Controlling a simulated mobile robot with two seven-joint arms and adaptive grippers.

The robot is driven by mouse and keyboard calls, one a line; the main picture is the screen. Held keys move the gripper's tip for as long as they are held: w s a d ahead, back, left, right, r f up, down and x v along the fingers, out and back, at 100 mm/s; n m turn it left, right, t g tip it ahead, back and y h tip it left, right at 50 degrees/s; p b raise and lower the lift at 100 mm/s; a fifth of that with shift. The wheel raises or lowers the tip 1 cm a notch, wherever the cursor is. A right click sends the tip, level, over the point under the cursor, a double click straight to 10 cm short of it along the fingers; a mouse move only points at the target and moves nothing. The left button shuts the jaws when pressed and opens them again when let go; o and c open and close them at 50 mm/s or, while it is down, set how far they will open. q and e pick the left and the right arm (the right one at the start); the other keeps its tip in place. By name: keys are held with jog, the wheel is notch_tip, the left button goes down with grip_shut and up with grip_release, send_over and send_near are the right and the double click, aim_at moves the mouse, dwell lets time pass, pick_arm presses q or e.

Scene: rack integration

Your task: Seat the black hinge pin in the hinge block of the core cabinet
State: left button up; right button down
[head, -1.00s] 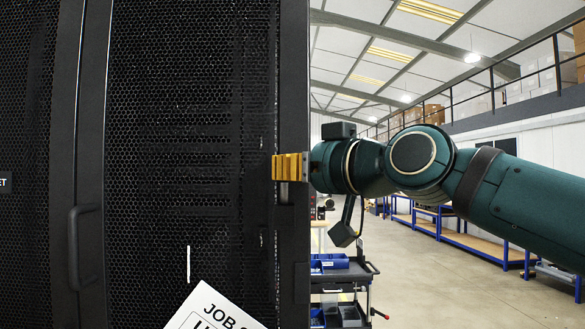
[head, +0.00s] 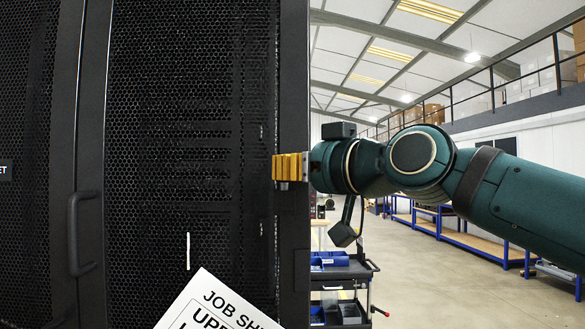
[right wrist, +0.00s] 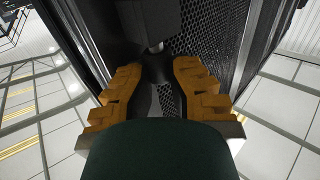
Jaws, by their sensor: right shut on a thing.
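My right gripper (head: 280,167), with yellow finger pads, is beside the right edge post of the black core cabinet (head: 292,90). In the right wrist view its fingers (right wrist: 157,85) are closed on a dark thing between them, which I take to be the black hinge pin (right wrist: 158,70). The pin's outline is hard to make out against the dark cabinet. A black block with a short grey cylinder under it, likely the hinge block (right wrist: 148,18), is just beyond the fingertips. I cannot tell whether pin and block touch. My left gripper is not in view.
The cabinet's mesh door (head: 190,100) fills the left of the head view, with a vertical handle (head: 84,235). A tool cart (head: 345,270) stands behind at right. The aisle floor is open.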

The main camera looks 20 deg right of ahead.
jog(key=shift+f+b, duration=0.35)
jog(key=shift+f, duration=0.05)
jog(key=c, duration=1.1)
grip_release()
jog(key=shift+o, duration=0.2)
jog(key=v, duration=1.2)
